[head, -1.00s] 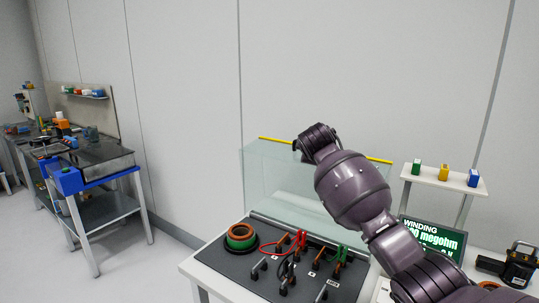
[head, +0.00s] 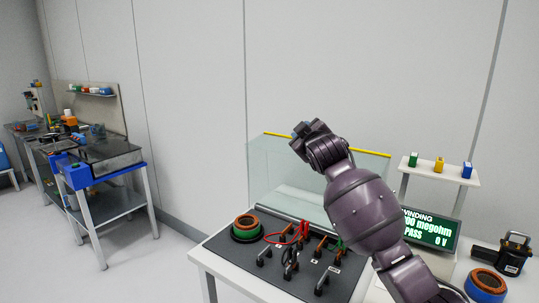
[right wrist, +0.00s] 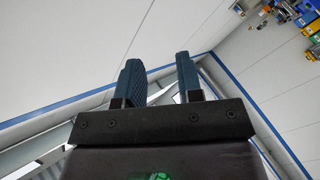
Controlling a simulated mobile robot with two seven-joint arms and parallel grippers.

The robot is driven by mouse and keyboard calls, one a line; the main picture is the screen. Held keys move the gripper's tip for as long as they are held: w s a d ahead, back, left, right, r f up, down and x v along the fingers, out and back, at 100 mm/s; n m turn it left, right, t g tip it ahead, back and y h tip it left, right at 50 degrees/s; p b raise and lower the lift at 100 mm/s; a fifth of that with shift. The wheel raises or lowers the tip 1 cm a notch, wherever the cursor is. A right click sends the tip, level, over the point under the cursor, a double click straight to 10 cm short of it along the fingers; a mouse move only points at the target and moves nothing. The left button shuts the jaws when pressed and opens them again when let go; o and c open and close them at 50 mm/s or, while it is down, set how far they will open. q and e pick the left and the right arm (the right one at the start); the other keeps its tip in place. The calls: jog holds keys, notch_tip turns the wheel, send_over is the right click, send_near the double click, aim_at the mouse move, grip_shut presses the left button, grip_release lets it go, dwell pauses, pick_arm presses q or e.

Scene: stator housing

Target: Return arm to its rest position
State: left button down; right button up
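My right arm rises from the lower right of the head view, and its gripper (head: 303,128) is up in the air in front of the back wall. In the right wrist view the two dark blue finger pads of this gripper (right wrist: 160,80) stand apart with nothing between them. My left gripper is not in view.
Below the arm is a white bench with a dark mat (head: 222,247), a ringed stator (head: 245,228), red and green leads and a glass guard (head: 280,180). A green display (head: 430,228) reads PASS. A small shelf (head: 440,172) and another ring (head: 487,284) are at right.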

jog(key=s+d+f+m+y, duration=0.1)
jog(key=s+d+f+m, duration=0.15)
jog(key=s+f, duration=0.4)
jog(key=s+d+f+m, duration=0.1)
jog(key=s+d+f, duration=0.2)
jog(key=f, duration=0.7)
jog(key=s+d+f+m+g+h, duration=0.1)
jog(key=s+d+f, duration=0.3)
jog(key=s+f, duration=0.7)
jog(key=s+d+f+m+g+h, duration=0.1)
jog(key=s+d+f+m+g, duration=0.2)
jog(key=s+f, duration=0.8)
jog(key=s+d+f+m+g+h+b, duration=0.1)
jog(key=s+d+f+m+g+h, duration=0.1)
jog(key=s+d+f, duration=0.4)
jog(key=s+f, duration=0.5)
jog(key=s, duration=0.4)
jog(key=shift+s+f, duration=0.15)
jog(key=shift+s, duration=0.25)
